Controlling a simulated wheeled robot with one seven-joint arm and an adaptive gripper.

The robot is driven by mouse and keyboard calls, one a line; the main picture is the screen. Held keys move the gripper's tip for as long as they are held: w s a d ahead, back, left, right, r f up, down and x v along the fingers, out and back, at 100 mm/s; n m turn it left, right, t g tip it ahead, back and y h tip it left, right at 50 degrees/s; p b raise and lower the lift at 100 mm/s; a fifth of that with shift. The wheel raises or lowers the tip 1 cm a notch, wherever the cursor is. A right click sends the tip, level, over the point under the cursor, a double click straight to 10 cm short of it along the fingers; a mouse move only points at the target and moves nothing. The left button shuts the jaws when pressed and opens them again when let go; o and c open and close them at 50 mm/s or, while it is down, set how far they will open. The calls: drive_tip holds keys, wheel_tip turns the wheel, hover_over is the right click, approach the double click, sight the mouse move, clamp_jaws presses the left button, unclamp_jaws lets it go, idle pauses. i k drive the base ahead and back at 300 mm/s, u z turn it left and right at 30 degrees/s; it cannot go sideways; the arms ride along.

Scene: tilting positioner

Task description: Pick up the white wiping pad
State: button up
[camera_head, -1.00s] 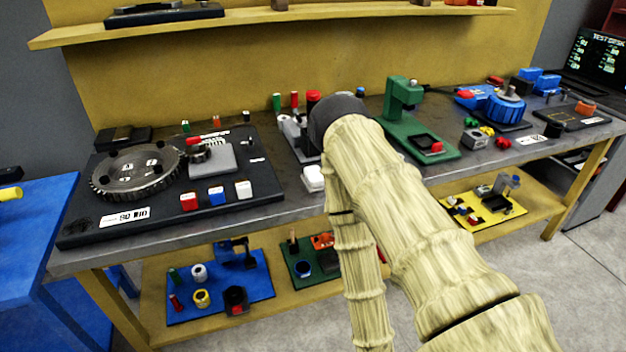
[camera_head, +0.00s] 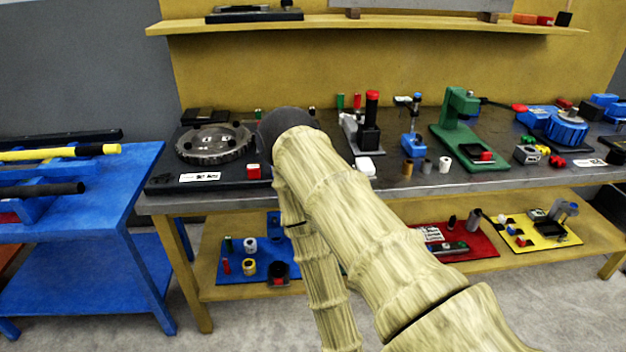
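A small white block (camera_head: 365,166), which looks like the wiping pad, lies on the grey workbench (camera_head: 330,196) near its front edge, in front of a grey and black device with a red top. My arm reaches up from the lower right and ends in a dark rounded joint, left of the white block and in front of the positioner's dark base. My gripper does not show; it is hidden behind the arm or out of frame.
The positioner's toothed disc (camera_head: 213,145) stands on the left of the bench. A blue clamp (camera_head: 413,143) and small cylinders (camera_head: 445,164) are right of the white block, then a green press (camera_head: 462,130). A blue rack (camera_head: 75,200) stands left.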

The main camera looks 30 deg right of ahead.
sight(364, 166)
drive_tip(key=u, duration=0.65)
drive_tip(key=k, duration=0.85)
drive_tip(key=u, duration=0.5)
drive_tip(key=i, duration=1.15)
drive_tip(key=z, duration=1.1)
drive_tip(key=i, duration=0.8)
drive_tip(key=z, duration=1)
